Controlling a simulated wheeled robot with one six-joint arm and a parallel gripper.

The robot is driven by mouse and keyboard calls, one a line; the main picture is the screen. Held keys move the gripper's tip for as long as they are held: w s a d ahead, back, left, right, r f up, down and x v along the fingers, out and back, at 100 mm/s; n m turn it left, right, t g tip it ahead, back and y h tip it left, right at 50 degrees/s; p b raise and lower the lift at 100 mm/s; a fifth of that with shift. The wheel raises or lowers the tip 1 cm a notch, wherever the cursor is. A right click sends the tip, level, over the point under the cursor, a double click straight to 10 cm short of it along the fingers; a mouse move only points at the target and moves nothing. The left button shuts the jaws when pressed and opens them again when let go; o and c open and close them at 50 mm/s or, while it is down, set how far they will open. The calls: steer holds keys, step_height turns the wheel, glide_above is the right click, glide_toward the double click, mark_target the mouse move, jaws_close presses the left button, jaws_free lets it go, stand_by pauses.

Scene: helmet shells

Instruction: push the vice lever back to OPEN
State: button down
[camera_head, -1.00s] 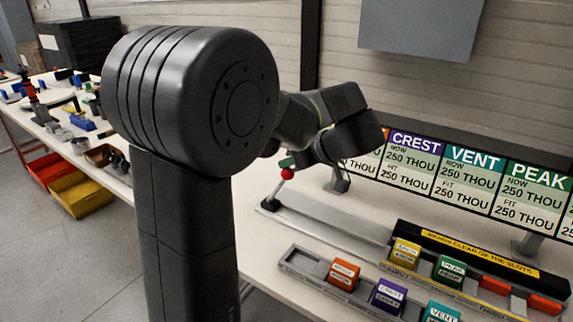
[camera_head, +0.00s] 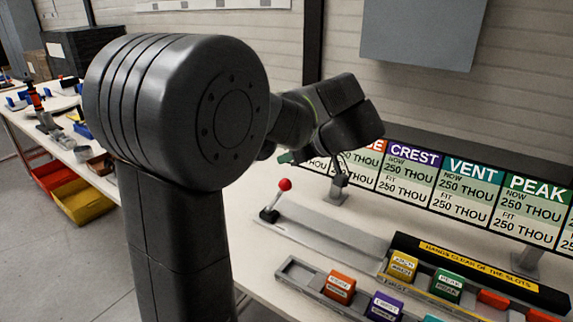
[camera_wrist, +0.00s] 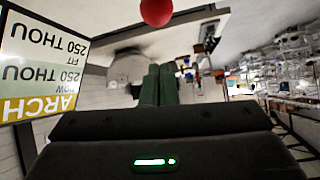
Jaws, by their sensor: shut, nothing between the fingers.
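The vice lever is a thin rod with a red ball knob (camera_head: 285,184), rising from a dark base (camera_head: 268,214) at the left end of a long grey rail. The rod leans slightly right in the head view. My gripper (camera_head: 287,157) shows only as a small green tip just above the knob, mostly hidden by my arm. In the wrist view its two green fingers (camera_wrist: 159,84) are together and empty. The red knob (camera_wrist: 157,10) shows at the top edge there, apart from the fingertips.
A row of signs (camera_head: 450,190) stands behind the rail (camera_head: 330,232). A grey tray (camera_head: 300,275) with coloured blocks lies in front. A black bar with a yellow warning strip (camera_head: 480,260) is at right. Parts and bins (camera_head: 80,200) are at far left.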

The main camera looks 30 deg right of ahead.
steer(key=v, duration=0.6)
steer(key=shift+s, duration=0.45)
steer(key=w+a+f+g+p, duration=0.1)
steer(key=w+a+f+p, duration=0.1)
steer(key=w+f+p, duration=0.1)
steer(key=w+a+f+g+h+p, duration=0.1)
steer(key=w+a+f+g+p, duration=0.1)
steer(key=w+p, duration=0.4)
steer(key=shift+w+p+x, duration=0.2)
steer(key=shift+p+x, duration=0.1)
steer(key=shift+x, duration=0.8)
steer(key=shift+r, duration=0.15)
steer(key=shift+s+b, duration=0.1)
steer(key=shift+b, duration=0.25)
